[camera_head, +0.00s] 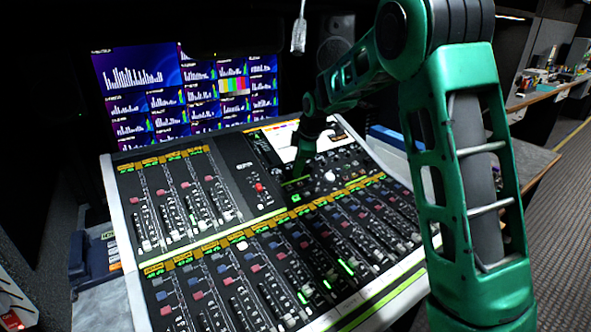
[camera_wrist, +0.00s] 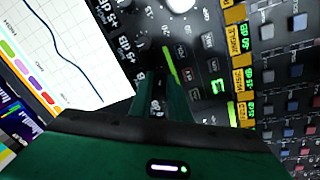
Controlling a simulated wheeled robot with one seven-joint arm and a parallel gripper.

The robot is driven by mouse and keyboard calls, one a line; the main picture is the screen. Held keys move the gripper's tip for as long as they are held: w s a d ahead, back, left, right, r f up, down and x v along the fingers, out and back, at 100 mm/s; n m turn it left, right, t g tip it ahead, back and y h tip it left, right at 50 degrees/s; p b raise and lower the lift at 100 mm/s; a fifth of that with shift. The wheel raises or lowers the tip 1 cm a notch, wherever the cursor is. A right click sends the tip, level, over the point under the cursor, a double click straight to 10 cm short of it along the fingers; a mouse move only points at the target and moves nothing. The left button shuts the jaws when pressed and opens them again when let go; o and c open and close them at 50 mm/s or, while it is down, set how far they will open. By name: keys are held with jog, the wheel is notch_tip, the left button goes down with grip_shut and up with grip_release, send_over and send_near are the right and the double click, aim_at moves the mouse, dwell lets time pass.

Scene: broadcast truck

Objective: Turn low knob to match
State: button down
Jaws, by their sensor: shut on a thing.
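The mixing console (camera_head: 130,215) stands in front of me, with a control section of small knobs at its upper right. My gripper (camera_head: 297,183) reaches down onto that section, below the console's bright screen (camera_head: 280,134). In the wrist view the two green fingers (camera_wrist: 163,92) are close together at the panel, shut on a small dark knob (camera_wrist: 158,101) that is mostly hidden between them. A pale knob (camera_head: 330,176) shows just right of the gripper. The held knob's pointer cannot be read.
The bright screen with a dark curve (camera_wrist: 60,45) lies left of the fingers in the wrist view. Rows of faders (camera_head: 270,290) fill the console's front. Monitors (camera_head: 135,85) stand behind it. A side counter (camera_head: 550,92) is at the right.

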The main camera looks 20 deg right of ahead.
dwell(0.4)
jog(key=c, duration=1.7)
grip_release()
jog(key=v, duration=1)
jog(key=shift+s+r, duration=0.1)
jog(key=shift+r, duration=0.25)
